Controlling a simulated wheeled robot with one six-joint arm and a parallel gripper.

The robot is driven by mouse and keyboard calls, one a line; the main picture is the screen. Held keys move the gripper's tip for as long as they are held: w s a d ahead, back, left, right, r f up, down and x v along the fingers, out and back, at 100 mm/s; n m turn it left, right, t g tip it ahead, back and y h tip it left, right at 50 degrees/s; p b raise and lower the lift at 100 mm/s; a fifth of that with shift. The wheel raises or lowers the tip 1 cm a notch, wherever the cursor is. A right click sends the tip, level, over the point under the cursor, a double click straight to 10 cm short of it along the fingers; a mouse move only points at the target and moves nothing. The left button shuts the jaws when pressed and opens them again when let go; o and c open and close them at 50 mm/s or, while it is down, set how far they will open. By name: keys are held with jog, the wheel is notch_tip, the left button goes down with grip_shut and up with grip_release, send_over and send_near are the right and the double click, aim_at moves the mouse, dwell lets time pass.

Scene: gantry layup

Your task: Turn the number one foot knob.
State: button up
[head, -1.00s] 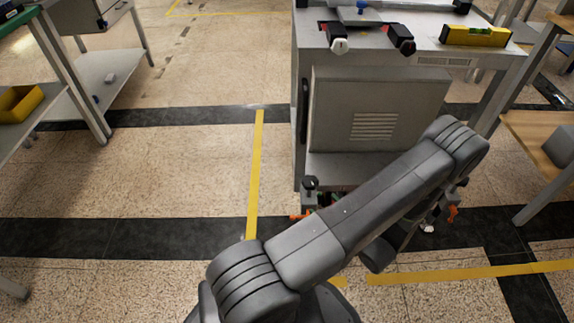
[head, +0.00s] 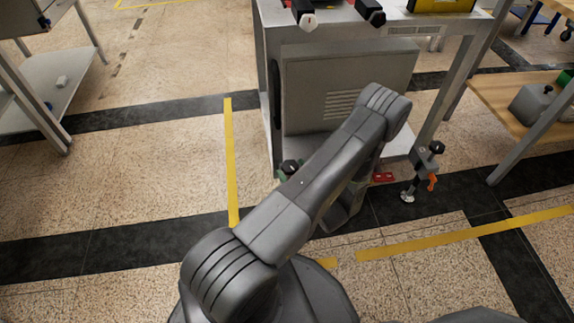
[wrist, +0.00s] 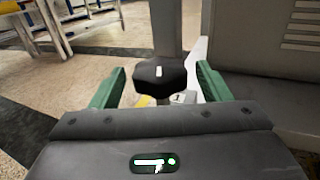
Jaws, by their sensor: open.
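A black lobed foot knob (wrist: 160,76) with a white mark on top stands in the middle of the wrist view. A small light tag with a dark "1" (wrist: 178,98) shows just behind and below it. My gripper (wrist: 160,84) is open, with one green finger on each side of the knob. I cannot tell whether either finger touches it. In the head view the same knob (head: 290,168) shows at the bench's front left leg, partly hidden by my arm. Its lower foot parts are hidden.
A grey bench (head: 268,90) with a vented cabinet (head: 310,100) stands in front. Another foot with a black knob (head: 437,147) and orange lever is at its right leg. A wooden-topped table (head: 490,95) stands right. Floor to the left is open.

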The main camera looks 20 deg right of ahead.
aim_at(285, 161)
jog(key=shift+w+a+b, duration=0.15)
jog(key=shift+w, duration=0.8)
jog(key=shift+w+a+b, duration=0.15)
jog(key=shift+w, duration=0.8)
jog(key=shift+c, duration=0.2)
jog(key=c, duration=0.9)
